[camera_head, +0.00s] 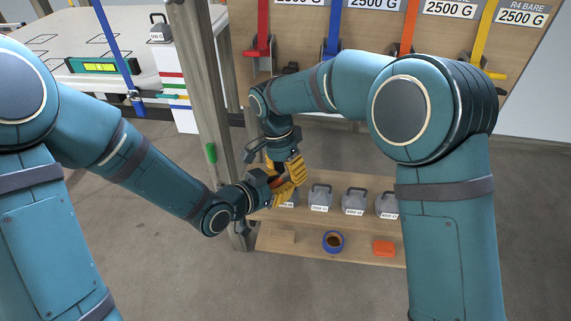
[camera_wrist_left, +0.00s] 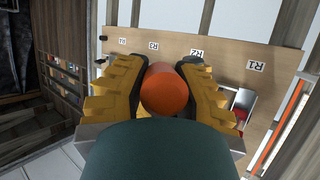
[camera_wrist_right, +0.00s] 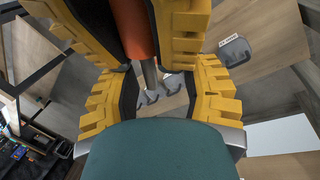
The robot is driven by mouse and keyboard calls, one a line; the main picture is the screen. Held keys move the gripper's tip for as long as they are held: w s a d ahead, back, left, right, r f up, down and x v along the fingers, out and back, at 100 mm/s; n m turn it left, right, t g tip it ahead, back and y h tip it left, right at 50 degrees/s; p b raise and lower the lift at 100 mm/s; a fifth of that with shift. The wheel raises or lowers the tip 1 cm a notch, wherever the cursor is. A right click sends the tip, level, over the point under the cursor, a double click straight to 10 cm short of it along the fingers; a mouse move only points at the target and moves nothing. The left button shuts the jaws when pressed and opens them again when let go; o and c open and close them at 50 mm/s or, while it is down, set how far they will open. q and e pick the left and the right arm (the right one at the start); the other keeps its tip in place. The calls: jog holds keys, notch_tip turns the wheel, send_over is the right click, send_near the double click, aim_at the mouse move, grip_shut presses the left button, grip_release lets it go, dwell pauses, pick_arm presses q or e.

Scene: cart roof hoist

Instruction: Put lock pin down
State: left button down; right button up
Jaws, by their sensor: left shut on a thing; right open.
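The lock pin has an orange handle (camera_wrist_left: 168,92), held between the yellow fingers of my left gripper (camera_wrist_left: 160,88). In the right wrist view its orange handle (camera_wrist_right: 133,28) and grey metal shank (camera_wrist_right: 150,75) show. In the head view my left gripper (camera_head: 279,184) is beside the wooden post, above the lower shelf. My right gripper (camera_head: 290,168) is close behind and above it, overlapping it in this view. In the right wrist view my right gripper (camera_wrist_right: 160,95) is open, with the shank between its spread fingers; I cannot tell whether they touch.
A wooden post (camera_head: 202,90) stands close at left. Coloured straps hang at the back board. A white-topped surface (camera_head: 60,35) lies behind left.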

grip_shut()
pick_arm(q)
jog(key=shift+d, duration=0.1)
jog(key=c, duration=0.8)
grip_release()
